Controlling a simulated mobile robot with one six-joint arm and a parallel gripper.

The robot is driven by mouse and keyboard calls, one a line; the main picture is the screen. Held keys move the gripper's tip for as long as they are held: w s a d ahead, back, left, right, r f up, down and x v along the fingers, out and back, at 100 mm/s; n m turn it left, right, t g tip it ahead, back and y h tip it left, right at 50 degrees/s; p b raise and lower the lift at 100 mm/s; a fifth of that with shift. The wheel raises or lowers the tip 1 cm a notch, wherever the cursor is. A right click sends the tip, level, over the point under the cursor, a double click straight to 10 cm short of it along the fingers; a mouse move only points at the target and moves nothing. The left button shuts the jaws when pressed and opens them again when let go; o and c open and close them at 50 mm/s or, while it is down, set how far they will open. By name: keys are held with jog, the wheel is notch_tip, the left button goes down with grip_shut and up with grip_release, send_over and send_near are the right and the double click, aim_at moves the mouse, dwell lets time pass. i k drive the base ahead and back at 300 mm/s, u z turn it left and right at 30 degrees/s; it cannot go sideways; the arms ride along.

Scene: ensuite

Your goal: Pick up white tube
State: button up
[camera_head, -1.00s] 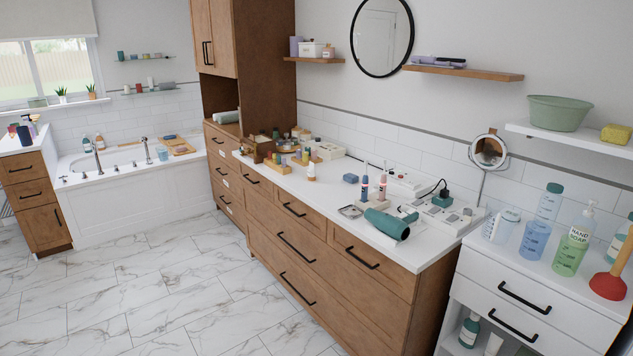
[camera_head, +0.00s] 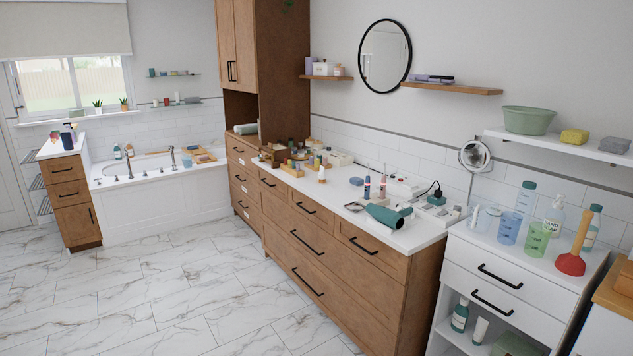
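A white tube (camera_head: 480,330) stands in the open lower shelf of the white cabinet (camera_head: 520,270), at the bottom right of the head view. It leans slightly and stands beside a green bottle with a white label (camera_head: 460,315). A green box-like thing (camera_head: 512,345) is to its right, partly cut off by the picture edge. My gripper is not in view.
The white cabinet top holds cups, bottles, hand soap (camera_head: 552,222) and a red plunger (camera_head: 571,262). A wooden drawer unit (camera_head: 335,262) stands to its left with a cluttered white counter. The marble floor (camera_head: 190,300) at the left is clear.

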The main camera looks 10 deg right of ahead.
aim_at(322, 176)
jog(key=u, duration=0.35)
jog(key=i, duration=0.75)
jog(key=u, duration=0.9)
jog(key=i, duration=2.3)
jog(key=z, duration=0.65)
jog(key=i, duration=0.55)
jog(key=z, duration=0.2)
